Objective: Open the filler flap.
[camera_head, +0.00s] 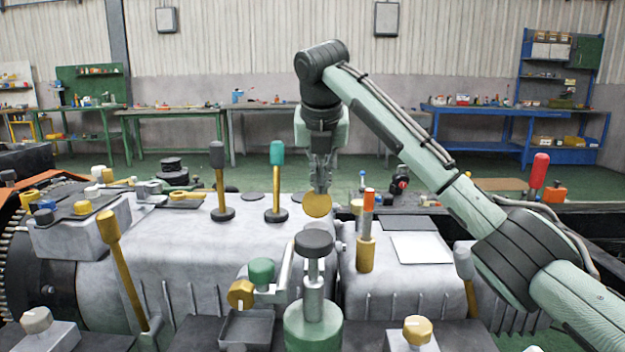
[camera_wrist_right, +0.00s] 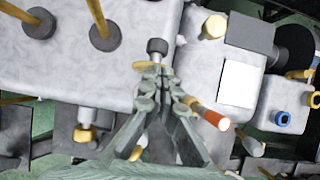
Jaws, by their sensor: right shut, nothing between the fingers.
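My right gripper (camera_head: 320,186) points down from above over the grey casing (camera_head: 180,245), its fingers shut with nothing between them. A round yellow disc (camera_head: 317,205), which looks like the filler flap, is right at the fingertips and faces the head camera. In the right wrist view the gripper (camera_wrist_right: 152,82) reaches up to this disc (camera_wrist_right: 146,66), seen nearly edge-on, so it looks upright. The fingers hide part of it. A dark round knob (camera_wrist_right: 157,46) is just beyond it. Whether fingers and disc touch I cannot tell. My left gripper is not in view.
Upright levers with a grey knob (camera_head: 217,155) and a teal knob (camera_head: 277,153) stand left of the gripper. An orange-tipped post (camera_head: 367,225) stands close on its right. A dark-capped green cylinder (camera_head: 313,325) stands in front. A pale plate (camera_head: 421,249) lies right.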

